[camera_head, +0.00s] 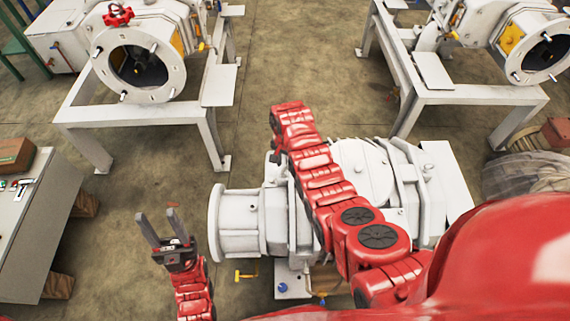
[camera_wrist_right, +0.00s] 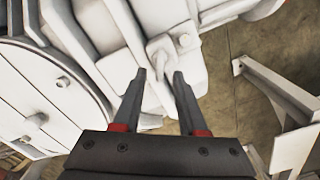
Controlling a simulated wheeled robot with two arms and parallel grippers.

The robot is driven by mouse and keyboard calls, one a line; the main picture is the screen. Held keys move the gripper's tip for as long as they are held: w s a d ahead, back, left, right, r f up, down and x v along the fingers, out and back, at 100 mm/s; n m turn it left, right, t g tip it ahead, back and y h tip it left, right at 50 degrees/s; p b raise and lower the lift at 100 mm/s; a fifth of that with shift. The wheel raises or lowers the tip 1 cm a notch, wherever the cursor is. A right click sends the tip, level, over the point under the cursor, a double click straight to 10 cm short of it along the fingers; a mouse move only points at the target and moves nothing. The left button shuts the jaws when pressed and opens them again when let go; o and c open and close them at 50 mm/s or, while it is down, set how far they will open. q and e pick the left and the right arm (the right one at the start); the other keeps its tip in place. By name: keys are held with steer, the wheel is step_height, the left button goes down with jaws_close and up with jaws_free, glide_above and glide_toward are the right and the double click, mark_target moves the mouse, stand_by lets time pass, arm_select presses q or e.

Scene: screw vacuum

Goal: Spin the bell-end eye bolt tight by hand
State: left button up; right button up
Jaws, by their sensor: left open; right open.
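The white vacuum pump (camera_head: 372,175) stands below me in the head view, with its round flanged bell end (camera_head: 218,222) to the left. In the right wrist view, a pale eye-shaped piece (camera_wrist_right: 162,52), apparently the eye bolt, sits on the white casing just beyond the fingertips. My right gripper (camera_wrist_right: 161,76) is open, with its two dark fingers apart and nothing between the tips. In the head view my right arm reaches over the pump and hides that gripper. My left gripper (camera_head: 163,228) is open and empty, left of the bell end, fingers pointing up.
Two more white pumps (camera_head: 140,62) (camera_head: 540,45) stand on white frames at the back. A grey bench (camera_head: 30,235) with a brown box (camera_head: 14,155) is at the left. Yellow-handled valves (camera_head: 245,274) stick out at the pump's near side.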

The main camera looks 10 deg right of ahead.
mark_target(285, 165)
step_height(285, 165, up, 7)
steer(key=shift+r, duration=0.1)
step_height(285, 165, up, 9)
steer(key=p, duration=0.7)
steer(key=shift+r, duration=0.15)
